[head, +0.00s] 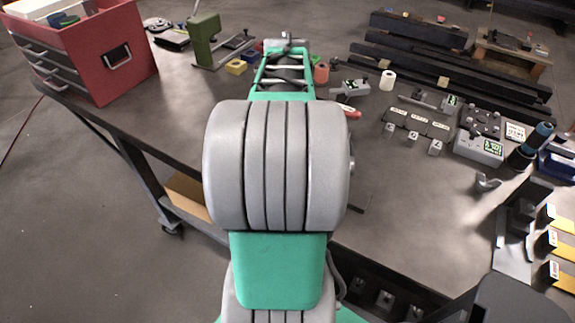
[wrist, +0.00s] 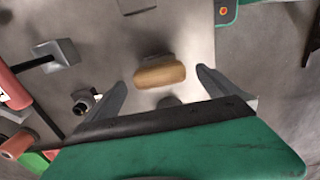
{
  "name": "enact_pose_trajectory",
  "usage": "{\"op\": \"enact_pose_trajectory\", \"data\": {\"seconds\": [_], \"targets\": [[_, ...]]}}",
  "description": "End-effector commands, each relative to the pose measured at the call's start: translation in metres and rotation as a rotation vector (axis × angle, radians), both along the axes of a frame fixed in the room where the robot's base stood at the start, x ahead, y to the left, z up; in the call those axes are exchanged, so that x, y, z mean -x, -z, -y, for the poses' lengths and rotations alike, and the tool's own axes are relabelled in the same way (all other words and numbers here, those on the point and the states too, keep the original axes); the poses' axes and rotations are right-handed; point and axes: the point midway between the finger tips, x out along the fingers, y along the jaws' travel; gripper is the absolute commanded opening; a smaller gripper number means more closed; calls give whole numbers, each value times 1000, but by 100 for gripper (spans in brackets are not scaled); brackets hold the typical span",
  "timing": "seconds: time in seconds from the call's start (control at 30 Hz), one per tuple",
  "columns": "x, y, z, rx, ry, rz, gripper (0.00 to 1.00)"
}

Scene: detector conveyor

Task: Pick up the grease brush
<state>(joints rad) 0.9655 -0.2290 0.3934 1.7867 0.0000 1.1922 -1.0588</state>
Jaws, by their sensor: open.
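A tan, rounded oblong piece (wrist: 160,75), which looks like the wooden part of the grease brush, lies in the middle of the wrist view. My gripper (wrist: 160,80) is open, with one finger on each side of this piece and a visible gap to both. A dark patch shows just below the piece; I cannot tell whether it is bristles or shadow. No bristles show clearly. In the head view my own arm covers the middle of the bench, and I cannot make out the brush or the fingers there.
The grey bench (head: 400,225) holds a red drawer box (head: 110,45) at the left and a green stand (head: 205,40) behind. Dark rails (head: 445,70), a grey control box (head: 480,140) and small blocks crowd the right. A grey block (wrist: 60,55) lies left of my fingers.

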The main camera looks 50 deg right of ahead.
Motion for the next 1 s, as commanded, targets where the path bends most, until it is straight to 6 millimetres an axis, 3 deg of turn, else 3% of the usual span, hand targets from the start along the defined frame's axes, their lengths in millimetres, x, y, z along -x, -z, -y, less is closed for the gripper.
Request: {"op": "enact_pose_trajectory", "data": {"seconds": [0.2, 0.47, 1.0], "targets": [[1, 36, 0, -1, 1, -1, 100], [1, 41, 1, 2, 1, 1, 99], [1, 41, 1, 2, 1, 1, 55]]}}
